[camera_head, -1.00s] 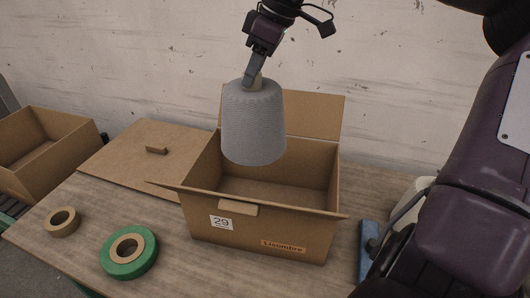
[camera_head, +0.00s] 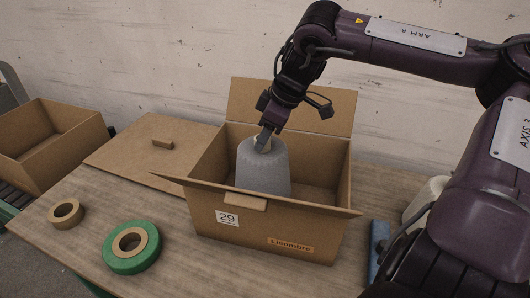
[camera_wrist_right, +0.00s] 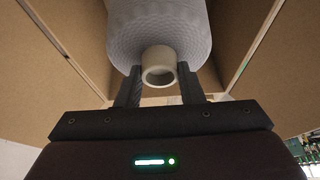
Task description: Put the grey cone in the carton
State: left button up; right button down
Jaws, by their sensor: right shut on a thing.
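The grey cone (camera_head: 264,172) is upright inside the open carton (camera_head: 284,222), in its left half, with its lower part hidden behind the carton's front wall. I cannot tell whether it touches the carton's floor. My right gripper (camera_head: 263,141) is shut on the tube end at the cone's top. In the right wrist view, the gripper's fingers (camera_wrist_right: 159,88) stand on either side of the pale tube, and the grey cone (camera_wrist_right: 158,25) extends beyond, between brown carton walls. My left gripper is not in view.
A flat cardboard lid (camera_head: 150,155) lies left of the carton. A green tape roll (camera_head: 117,259) and a brown tape roll (camera_head: 55,217) lie at the table's front left. Another open box (camera_head: 60,150) stands at far left. A blue object (camera_head: 378,245) lies right of the carton.

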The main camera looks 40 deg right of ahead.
aim_at(266, 151)
jog(key=shift+f+p, duration=0.3)
jog(key=shift+f, duration=2.6)
jog(key=c, duration=1)
grip_release()
jog(key=shift+f, duration=0.1)
jog(key=shift+o, duration=0.2)
jog(key=shift+s+d+r, duration=0.1)
jog(key=shift+s+r, duration=0.05)
jog(key=shift+r, duration=0.5)
jog(key=b+v, duration=0.1)
jog(key=v, duration=0.9)
jog(key=shift+s+d+r, duration=0.1)
jog(key=shift+s+r, duration=0.15)
jog(key=shift+r, duration=0.1)
